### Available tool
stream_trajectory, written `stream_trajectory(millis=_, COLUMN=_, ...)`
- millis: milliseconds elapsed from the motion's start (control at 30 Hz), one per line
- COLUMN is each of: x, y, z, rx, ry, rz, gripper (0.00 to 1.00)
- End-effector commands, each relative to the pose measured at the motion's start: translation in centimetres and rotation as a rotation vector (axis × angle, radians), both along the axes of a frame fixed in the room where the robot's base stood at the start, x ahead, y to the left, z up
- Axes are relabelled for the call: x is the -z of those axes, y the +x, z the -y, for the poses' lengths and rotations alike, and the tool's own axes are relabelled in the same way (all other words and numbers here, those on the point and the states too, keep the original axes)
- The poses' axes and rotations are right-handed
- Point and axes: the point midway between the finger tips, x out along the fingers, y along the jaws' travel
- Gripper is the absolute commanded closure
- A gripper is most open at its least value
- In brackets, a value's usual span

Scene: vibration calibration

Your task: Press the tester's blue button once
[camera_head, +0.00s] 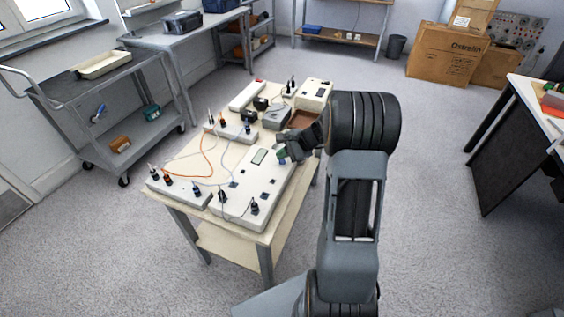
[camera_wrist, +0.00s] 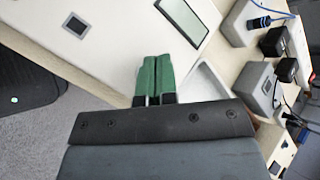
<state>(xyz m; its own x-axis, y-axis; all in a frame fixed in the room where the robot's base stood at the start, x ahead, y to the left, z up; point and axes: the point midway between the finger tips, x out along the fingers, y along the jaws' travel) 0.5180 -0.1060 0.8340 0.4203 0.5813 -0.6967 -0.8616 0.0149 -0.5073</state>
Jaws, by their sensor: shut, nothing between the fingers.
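The tester is a white box (camera_head: 240,187) on the small table, with a grey display (camera_head: 259,157) and small dark squares on its top. In the wrist view, its white top (camera_wrist: 120,30) and display (camera_wrist: 183,20) show ahead of the fingers. My gripper (camera_head: 281,154) is over the tester's right-hand side near the display, tilted down. Its green fingers (camera_wrist: 156,62) are together and empty. A small blue spot (camera_head: 282,161) shows right at the fingertips in the head view, perhaps the blue button. I cannot tell whether they touch. No blue button shows in the wrist view.
Plugs and cables, one orange (camera_head: 207,160), stand at the tester's left and front. A cart (camera_head: 95,85) stands left. The floor right of the table is clear.

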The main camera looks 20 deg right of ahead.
Motion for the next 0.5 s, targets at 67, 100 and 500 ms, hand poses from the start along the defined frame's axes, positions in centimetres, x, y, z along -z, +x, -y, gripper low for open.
stream_trajectory(millis=67, x=0.40, y=0.01, z=0.01, rx=0.000, ry=0.000, rz=0.000, gripper=1.00)
stream_trajectory(millis=100, x=0.54, y=0.02, z=0.00, rx=0.000, ry=0.000, rz=0.000, gripper=1.00)
stream_trajectory(millis=500, x=0.71, y=0.03, z=0.01, rx=0.000, ry=0.000, rz=0.000, gripper=1.00)
